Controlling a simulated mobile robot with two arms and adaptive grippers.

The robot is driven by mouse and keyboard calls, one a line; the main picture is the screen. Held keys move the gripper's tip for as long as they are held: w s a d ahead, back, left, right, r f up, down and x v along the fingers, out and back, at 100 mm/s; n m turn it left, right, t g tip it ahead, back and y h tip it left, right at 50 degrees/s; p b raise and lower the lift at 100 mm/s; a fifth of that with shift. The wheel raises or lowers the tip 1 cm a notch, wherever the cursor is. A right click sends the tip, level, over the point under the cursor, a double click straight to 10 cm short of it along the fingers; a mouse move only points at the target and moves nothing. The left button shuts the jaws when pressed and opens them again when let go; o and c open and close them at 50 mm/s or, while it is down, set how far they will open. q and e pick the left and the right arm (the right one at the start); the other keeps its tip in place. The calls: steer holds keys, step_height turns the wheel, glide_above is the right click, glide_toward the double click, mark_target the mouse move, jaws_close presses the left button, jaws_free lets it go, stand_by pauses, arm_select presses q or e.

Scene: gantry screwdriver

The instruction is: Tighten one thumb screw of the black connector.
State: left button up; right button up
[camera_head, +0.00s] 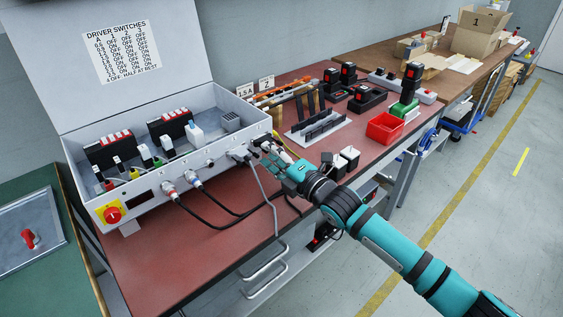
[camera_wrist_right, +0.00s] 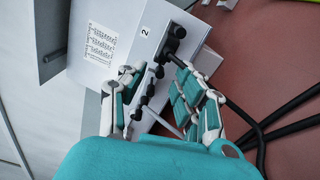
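My right gripper (camera_head: 266,147) is close to the panel, just right of the connector. In the right wrist view, the two fingers of this gripper (camera_wrist_right: 155,82) are apart. Dark connector parts (camera_wrist_right: 150,88) show between and beyond them, and I see no contact. My left gripper is out of view.
Other cables (camera_head: 198,208) run from the panel across the red bench (camera_head: 165,270). A red bin (camera_head: 385,127), a grey rack (camera_head: 319,132) and black switch boxes (camera_head: 366,97) stand to the right of the control box. A metal handle bar (camera_head: 268,280) is at the bench front.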

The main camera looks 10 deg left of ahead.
steer(key=v, duration=1.1)
steer(key=shift+s+d, duration=0.25)
